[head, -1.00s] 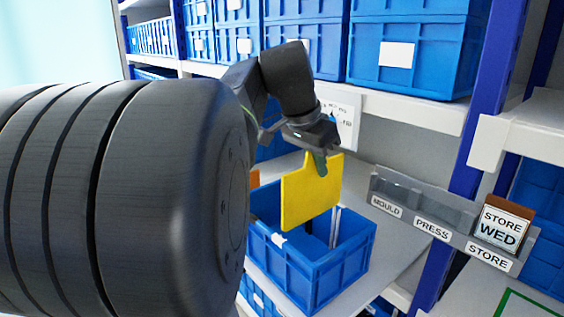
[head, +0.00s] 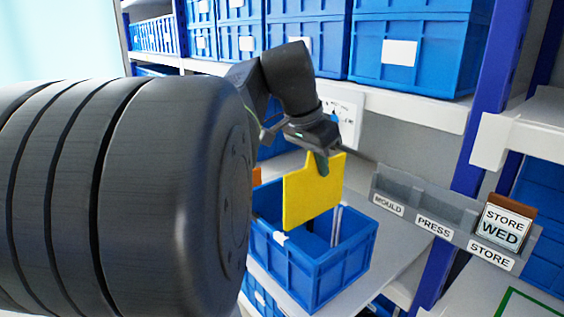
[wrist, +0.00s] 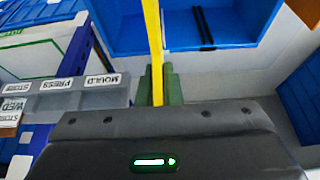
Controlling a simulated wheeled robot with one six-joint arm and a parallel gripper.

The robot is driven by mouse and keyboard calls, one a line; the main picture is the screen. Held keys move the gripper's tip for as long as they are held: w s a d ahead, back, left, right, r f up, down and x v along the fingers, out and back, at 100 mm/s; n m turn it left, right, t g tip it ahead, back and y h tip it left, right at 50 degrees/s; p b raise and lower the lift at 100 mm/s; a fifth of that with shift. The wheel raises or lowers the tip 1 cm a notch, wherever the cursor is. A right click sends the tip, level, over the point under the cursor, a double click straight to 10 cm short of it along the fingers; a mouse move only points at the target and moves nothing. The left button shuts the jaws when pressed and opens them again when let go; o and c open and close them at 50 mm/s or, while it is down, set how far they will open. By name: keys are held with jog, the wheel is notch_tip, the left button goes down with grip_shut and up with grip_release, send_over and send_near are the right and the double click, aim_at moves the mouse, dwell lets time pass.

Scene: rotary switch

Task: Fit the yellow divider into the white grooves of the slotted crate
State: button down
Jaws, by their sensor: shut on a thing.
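The yellow divider (head: 311,192) is a flat panel with a tab on top, held upright. My gripper (head: 321,163) is shut on that tab. In the wrist view the gripper's green fingers (wrist: 160,84) pinch the divider (wrist: 153,40), which is seen edge-on. The blue slotted crate (head: 318,283) stands open on the shelf below. In the head view the divider's lower part overlaps the crate's opening; I cannot tell whether it is below the rim. White grooves (head: 337,225) show on an inner wall. In the wrist view the crate (wrist: 124,38) shows dark strips inside.
A grey rack (head: 425,213) labelled MOULD, PRESS and STORE is to the right, with a STORE WED card (head: 503,228) in it. A blue post (head: 478,110) stands behind it. Blue bins (head: 412,50) fill the shelf above. Bare shelf (head: 395,245) lies right of the crate.

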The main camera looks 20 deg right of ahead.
aim_at(298, 171)
jog(key=shift+f+b, duration=0.7)
jog(key=shift+f, duration=0.35)
dwell(0.4)
jog(key=shift+f+b, duration=4.35)
jog(key=shift+f, duration=1.6)
jog(key=c, duration=1.5)
grip_release()
jog(key=shift+r, duration=0.1)
jog(key=p+v, duration=0.1)
jog(key=v, duration=1.2)
jog(key=shift+s+a+r, duration=0.15)
jog(key=shift+a+r, duration=0.1)
